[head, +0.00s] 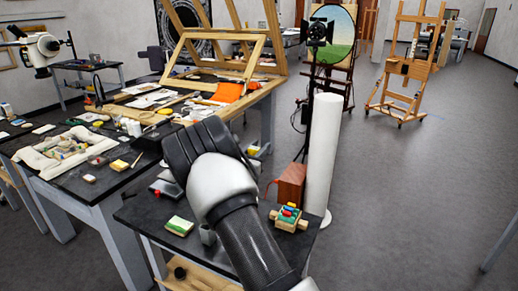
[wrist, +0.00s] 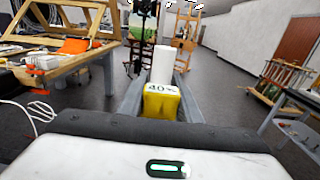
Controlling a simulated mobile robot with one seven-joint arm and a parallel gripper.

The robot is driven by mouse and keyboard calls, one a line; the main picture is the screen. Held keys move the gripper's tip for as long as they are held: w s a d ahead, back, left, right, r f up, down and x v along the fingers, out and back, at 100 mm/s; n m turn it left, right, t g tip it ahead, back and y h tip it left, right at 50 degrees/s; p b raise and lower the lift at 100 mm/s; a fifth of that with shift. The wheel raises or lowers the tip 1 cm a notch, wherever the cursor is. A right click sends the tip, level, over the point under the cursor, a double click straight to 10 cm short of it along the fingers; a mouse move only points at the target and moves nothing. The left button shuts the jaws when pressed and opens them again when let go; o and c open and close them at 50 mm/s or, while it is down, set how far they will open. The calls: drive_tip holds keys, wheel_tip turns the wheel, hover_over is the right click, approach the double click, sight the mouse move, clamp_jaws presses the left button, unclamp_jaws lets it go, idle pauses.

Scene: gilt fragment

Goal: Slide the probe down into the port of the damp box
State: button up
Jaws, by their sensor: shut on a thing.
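In the wrist view, my gripper (wrist: 160,88) has its two grey fingers on either side of a yellow block (wrist: 161,105) marked "40%". It is shut on this block, which I take to be the probe. The block's lower end is hidden. In the head view my own arm covers the fingers and the held block. I cannot pick out the damp box or its port for sure in either view, so I cannot tell how the probe lies to it.
A dark low table (head: 145,212) carries a green-and-white box (head: 180,226), a brown box (head: 291,184) and a wooden piece with coloured parts (head: 289,218). A tall white cylinder (head: 323,150) and a black lamp stand (head: 311,90) rise beyond. Open floor (head: 430,190) lies right.

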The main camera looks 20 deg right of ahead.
drive_tip(key=shift+f+b, duration=1.85)
drive_tip(key=shift+f, duration=0.8)
drive_tip(key=shift+b, duration=0.55)
wheel_tip(320, 180, down, 10)
drive_tip(key=b, duration=0.7)
drive_tip(key=shift+b, duration=0.35)
idle(2.5)
drive_tip(key=o, duration=1.1)
